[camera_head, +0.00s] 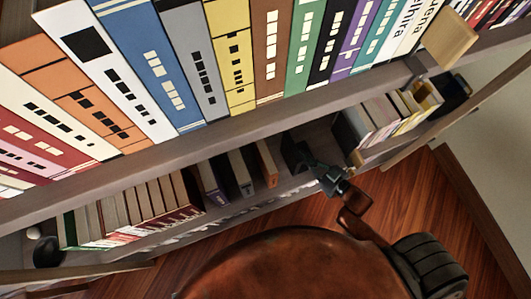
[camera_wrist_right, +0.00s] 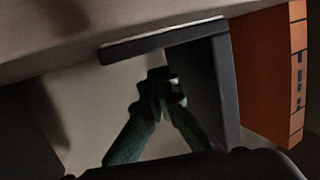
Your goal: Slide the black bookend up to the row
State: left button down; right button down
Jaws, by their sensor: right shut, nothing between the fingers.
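The black bookend (camera_head: 294,152) stands on the lower shelf, just right of an orange book (camera_head: 266,164) at the end of the row. In the right wrist view the bookend (camera_wrist_right: 228,85) shows as a dark upright plate with a dark flat strip at its top, close beside the orange book (camera_wrist_right: 268,75). I cannot tell whether they touch. My right gripper (camera_head: 326,174) is at the bookend's right side, by the shelf front. Its green fingers (camera_wrist_right: 160,85) are shut and empty in front of the bookend; contact is unclear. My left gripper is out of view.
More of the row (camera_head: 212,186) stands to the left on the lower shelf. A separate group of books (camera_head: 385,112) stands to the right. The upper shelf board (camera_head: 230,135) runs above, carrying large books. The wooden floor is below.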

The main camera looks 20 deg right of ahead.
aim_at(291, 168)
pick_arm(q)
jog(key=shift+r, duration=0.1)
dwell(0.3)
